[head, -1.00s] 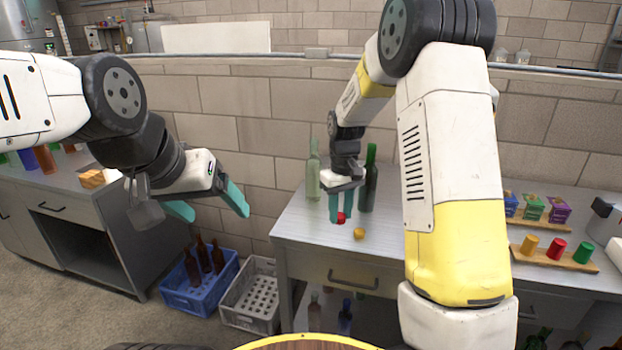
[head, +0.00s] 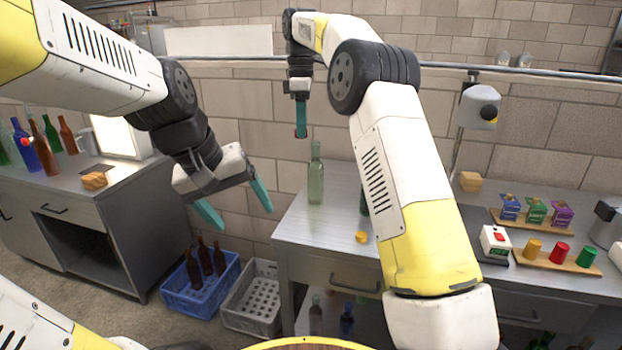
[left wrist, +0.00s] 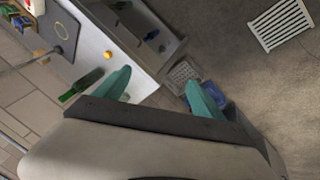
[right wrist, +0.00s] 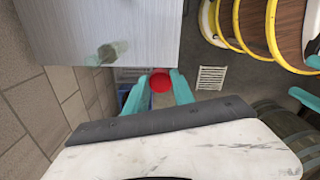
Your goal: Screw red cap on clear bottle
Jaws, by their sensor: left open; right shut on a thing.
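The clear bottle (head: 316,180), pale green-tinted with an open top, stands upright on the metal table. It also shows from above in the right wrist view (right wrist: 107,52). The red cap (head: 300,133) is between the fingertips of my right gripper (head: 300,120), which is shut on it. The cap also shows in the right wrist view (right wrist: 160,82). My left gripper (head: 238,205) is open and empty, left of the table.
A dark green bottle (left wrist: 82,84) stands near the clear one, mostly hidden by my right arm in the head view. A yellow cap (head: 361,237) lies near the table's front. Blue (head: 171,291) and grey (head: 239,314) crates sit on the floor below my left gripper.

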